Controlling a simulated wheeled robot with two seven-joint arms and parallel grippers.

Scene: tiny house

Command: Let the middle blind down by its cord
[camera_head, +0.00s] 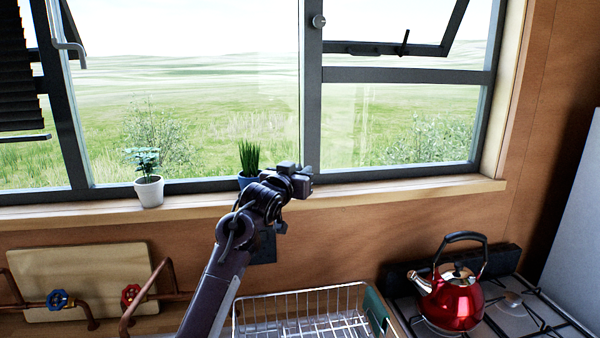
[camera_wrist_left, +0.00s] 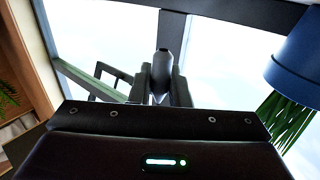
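No middle blind and no cord can be made out in the head view. A black slatted blind (camera_head: 18,85) hangs at the far left, partly lowered, with its bottom bar low on the pane. My left gripper (camera_head: 303,180) is in front of the central window post (camera_head: 312,90), just above the sill. My right gripper does not show.
A white potted plant (camera_head: 149,190) and a blue pot (camera_head: 245,181) stand on the sill (camera_head: 400,192); the blue pot is close to my left gripper. Below are a wire dish rack (camera_head: 300,295), a red kettle (camera_head: 452,300) on the stove, and pipes with valves (camera_head: 130,294).

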